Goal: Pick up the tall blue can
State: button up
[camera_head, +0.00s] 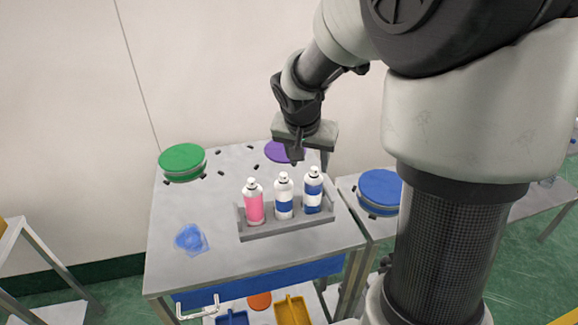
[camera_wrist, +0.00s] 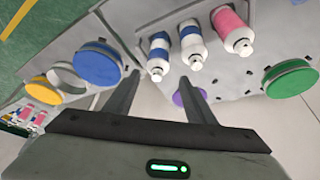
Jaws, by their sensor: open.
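A grey rack (camera_head: 290,229) on the table holds three upright cans in a row. The right can (camera_head: 313,190) is white with blue bands and its top looks highest; it is the leftmost can in the wrist view (camera_wrist: 159,54). The middle can (camera_head: 284,197) is white with a blue band and also shows in the wrist view (camera_wrist: 190,46). My gripper (camera_head: 311,160) is open and empty, above and behind the right end of the rack. In the wrist view its fingers (camera_wrist: 157,86) are spread, with the right can just beyond them, apart from them.
A pink can (camera_head: 254,205) stands at the rack's left end. A green round container (camera_head: 182,160) and a purple one (camera_head: 284,151) are at the table's back. A blue one (camera_head: 380,190) is on the right-hand table. A clear blue item (camera_head: 190,238) lies left of the rack.

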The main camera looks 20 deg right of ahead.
aim_at(311, 178)
jog(key=x, duration=0.9)
jog(key=shift+d+f+b, duration=0.1)
jog(key=shift+f+b, duration=0.25)
jog(key=x, duration=0.5)
jog(key=shift+d+f, duration=0.1)
jog(key=shift+s, duration=0.1)
jog(key=c, duration=1)
